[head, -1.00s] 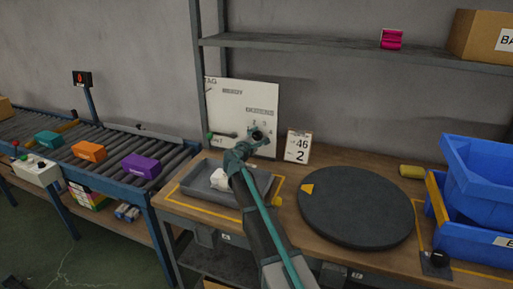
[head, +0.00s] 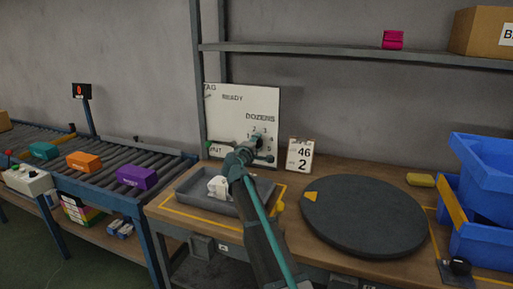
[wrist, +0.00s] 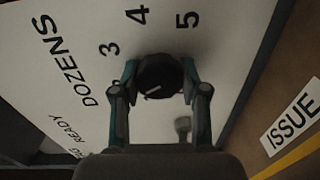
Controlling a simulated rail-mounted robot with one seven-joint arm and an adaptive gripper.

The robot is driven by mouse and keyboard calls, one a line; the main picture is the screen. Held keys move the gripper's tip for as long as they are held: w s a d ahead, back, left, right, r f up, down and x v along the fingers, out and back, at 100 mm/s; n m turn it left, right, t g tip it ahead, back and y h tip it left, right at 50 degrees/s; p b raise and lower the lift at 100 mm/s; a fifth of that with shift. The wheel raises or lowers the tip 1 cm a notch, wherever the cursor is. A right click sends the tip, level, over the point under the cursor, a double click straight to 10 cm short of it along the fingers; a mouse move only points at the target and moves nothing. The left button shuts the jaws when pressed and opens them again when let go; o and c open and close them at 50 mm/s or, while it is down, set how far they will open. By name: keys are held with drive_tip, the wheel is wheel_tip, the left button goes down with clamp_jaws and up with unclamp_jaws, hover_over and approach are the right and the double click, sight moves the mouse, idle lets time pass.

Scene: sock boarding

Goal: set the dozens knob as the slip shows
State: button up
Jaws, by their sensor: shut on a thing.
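The dozens knob (wrist: 162,72) is dark and round with a short white mark on its lower left part in the wrist view. It sits on the white panel (head: 230,120) under the word DOZENS, ringed by numbers; 3, 4 and 5 read clearly, and a number at the left is partly covered by a finger. I cannot tell which number the mark points to. The slip (head: 299,155) stands right of the panel and shows 46 above a large 2.
A grey tray (head: 183,192) holding a white item (head: 218,187) lies below my arm. A dark turntable (head: 365,215) is to the right, with blue bins (head: 482,180) beyond. A roller conveyor (head: 105,168) with coloured boxes is at the left.

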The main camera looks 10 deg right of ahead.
idle(0.3)
drive_tip(key=o, duration=1.2)
drive_tip(key=shift+c, duration=0.2)
drive_tip(key=v, duration=1.2)
